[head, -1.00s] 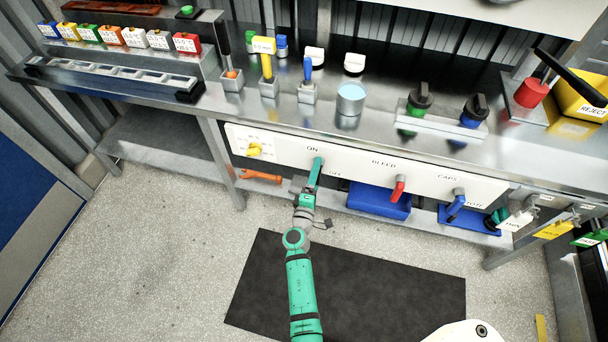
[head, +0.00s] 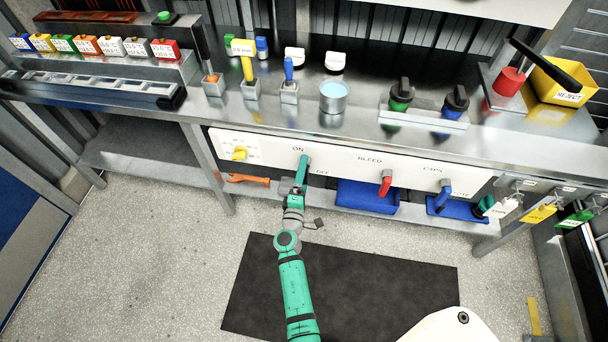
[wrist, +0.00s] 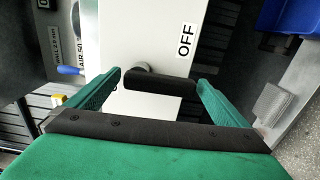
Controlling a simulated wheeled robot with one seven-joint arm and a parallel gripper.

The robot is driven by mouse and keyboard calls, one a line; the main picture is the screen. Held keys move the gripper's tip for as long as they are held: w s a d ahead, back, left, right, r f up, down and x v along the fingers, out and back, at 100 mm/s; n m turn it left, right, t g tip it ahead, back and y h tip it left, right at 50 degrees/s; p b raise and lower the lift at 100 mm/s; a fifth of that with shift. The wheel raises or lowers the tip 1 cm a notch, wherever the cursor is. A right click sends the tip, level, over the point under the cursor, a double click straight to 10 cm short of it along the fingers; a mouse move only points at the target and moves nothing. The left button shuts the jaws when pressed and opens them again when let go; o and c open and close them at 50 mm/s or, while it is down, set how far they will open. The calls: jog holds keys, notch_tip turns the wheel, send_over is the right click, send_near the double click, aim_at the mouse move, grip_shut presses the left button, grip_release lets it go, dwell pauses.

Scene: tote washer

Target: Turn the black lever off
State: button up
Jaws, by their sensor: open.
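The black lever (wrist: 160,84) shows in the wrist view on a white panel (wrist: 150,25), with its round pivot at its left end. It lies between the two green fingers of my gripper (wrist: 159,79), which are apart with gaps on both sides. An OFF label (wrist: 186,40) is on the panel above the lever in that view; the other label there is mostly hidden. In the head view my gripper (head: 302,172) reaches the panel just below the ON label (head: 298,149) and hides the black lever.
A yellow knob (head: 240,153) is left of my gripper on the panel. A red lever (head: 386,185) under BLEED and a blue lever (head: 442,195) under CAPS are to the right. A blue bin (head: 366,197) and an orange wrench (head: 249,179) lie on the shelf below.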

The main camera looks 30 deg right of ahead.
jog(key=v, duration=1)
jog(key=shift+s+a, duration=0.2)
